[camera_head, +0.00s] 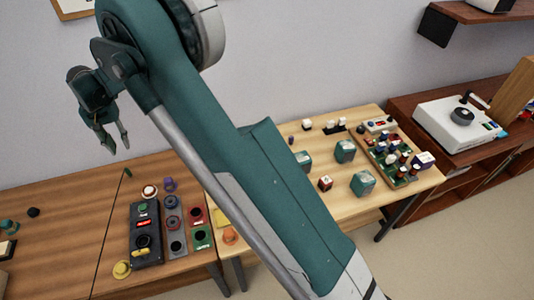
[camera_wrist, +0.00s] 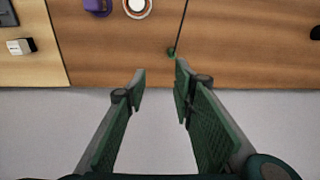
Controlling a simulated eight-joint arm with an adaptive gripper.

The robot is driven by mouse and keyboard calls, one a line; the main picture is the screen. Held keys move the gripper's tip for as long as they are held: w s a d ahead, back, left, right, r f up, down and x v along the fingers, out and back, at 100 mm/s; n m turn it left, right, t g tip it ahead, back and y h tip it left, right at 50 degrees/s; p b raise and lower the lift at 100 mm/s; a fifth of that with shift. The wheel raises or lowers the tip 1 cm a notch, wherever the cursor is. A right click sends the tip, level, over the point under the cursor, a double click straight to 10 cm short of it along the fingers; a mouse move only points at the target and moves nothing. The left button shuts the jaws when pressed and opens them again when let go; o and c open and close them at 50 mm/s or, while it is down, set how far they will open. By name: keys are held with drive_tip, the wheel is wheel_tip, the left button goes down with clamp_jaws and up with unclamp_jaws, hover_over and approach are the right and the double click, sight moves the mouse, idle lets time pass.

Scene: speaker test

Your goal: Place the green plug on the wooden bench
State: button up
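A small green piece (camera_head: 128,172), which may be the green plug, lies at the back edge of the brown wooden bench (camera_head: 60,205), at the end of a thin dark line. It also shows in the wrist view (camera_wrist: 171,52), just beyond my fingertips and slightly right of centre. My gripper (camera_head: 118,148) is raised at the upper left, pointing down. In the wrist view its two fingers (camera_wrist: 160,78) are well apart with nothing between them. The gripper does not touch the green piece.
A black box (camera_head: 146,232) and several coloured parts stand on the brown bench's right side. A lighter wooden table (camera_head: 368,205) beside it carries green boxes and a filled board (camera_head: 390,155). My arm hides part of it. The brown bench's middle is mostly clear.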

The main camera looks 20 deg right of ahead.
drive_tip(key=s+d+r+t, duration=0.1)
drive_tip(key=s+d+r, duration=0.3)
drive_tip(key=d+r, duration=0.5)
drive_tip(key=s+d+r+t, duration=0.1)
drive_tip(key=s+d+r, duration=0.45)
drive_tip(key=d, duration=0.65)
drive_tip(key=s+d+r+t, duration=0.1)
drive_tip(key=s+d+r, duration=0.3)
drive_tip(key=d+r, duration=0.55)
drive_tip(key=s+d+f+t, duration=0.2)
drive_tip(key=s+d, duration=0.9)
drive_tip(key=s, duration=0.3)
drive_tip(key=s+d+f+t, duration=0.1)
drive_tip(key=s+d+f, duration=0.2)
drive_tip(key=s+d, duration=0.9)
drive_tip(key=shift+s+t, duration=0.4)
drive_tip(key=shift+s, duration=0.7)
drive_tip(key=shift+f, duration=0.1)
